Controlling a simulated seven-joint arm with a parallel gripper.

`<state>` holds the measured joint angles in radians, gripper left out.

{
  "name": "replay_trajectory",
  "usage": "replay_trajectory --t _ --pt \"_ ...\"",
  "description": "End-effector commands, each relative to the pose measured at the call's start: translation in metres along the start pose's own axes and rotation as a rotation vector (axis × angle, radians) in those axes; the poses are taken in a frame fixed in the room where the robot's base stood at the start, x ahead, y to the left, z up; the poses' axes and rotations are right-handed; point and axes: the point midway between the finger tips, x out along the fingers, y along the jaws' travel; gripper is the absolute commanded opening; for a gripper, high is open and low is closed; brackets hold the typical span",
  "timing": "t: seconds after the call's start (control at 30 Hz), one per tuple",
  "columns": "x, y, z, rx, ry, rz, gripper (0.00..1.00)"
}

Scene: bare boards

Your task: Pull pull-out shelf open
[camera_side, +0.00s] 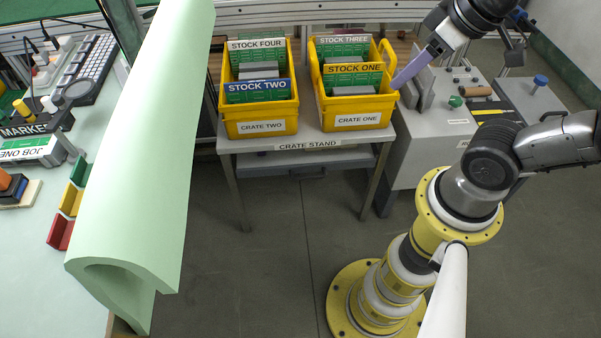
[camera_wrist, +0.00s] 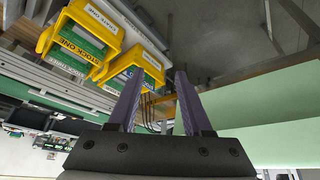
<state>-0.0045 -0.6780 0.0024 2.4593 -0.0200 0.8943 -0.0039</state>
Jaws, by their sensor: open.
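A grey slab that looks like the pull-out shelf (camera_side: 300,163) sits under the top of the crate stand (camera_side: 222,147) in the side view. Its front edge shows just below the stand's labelled edge; I cannot tell how far out it is. My gripper (camera_side: 396,86) hangs at the upper right of the stand, beside the yellow crate labelled CRATE ONE (camera_side: 358,122), above the level of the slab. In the wrist view my gripper (camera_wrist: 159,73) shows two purple fingers spread apart with nothing between them. I cannot make out the shelf in the wrist view.
CRATE TWO (camera_side: 262,128) stands left of CRATE ONE on the stand. A large pale green curved sheet (camera_side: 150,150) rises at the left. A grey cabinet (camera_side: 425,145) stands close to the stand's right. The floor in front (camera_side: 270,240) is clear.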

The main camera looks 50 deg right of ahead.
Motion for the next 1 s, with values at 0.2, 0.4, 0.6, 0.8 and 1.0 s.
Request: replay_trajectory --t 0.2,0.4,0.6,0.8,1.0 --pt "0.03 0.009 -0.056 -0.082 -0.109 0.045 0.5" --pt "0.078 0.015 -0.103 -0.171 -0.209 0.083 0.5" --pt "0.143 0.018 -0.14 -0.267 -0.306 0.112 0.5" --pt "0.223 0.018 -0.161 -0.369 -0.401 0.134 0.5" --pt "0.312 0.016 -0.16 -0.477 -0.496 0.146 0.5"
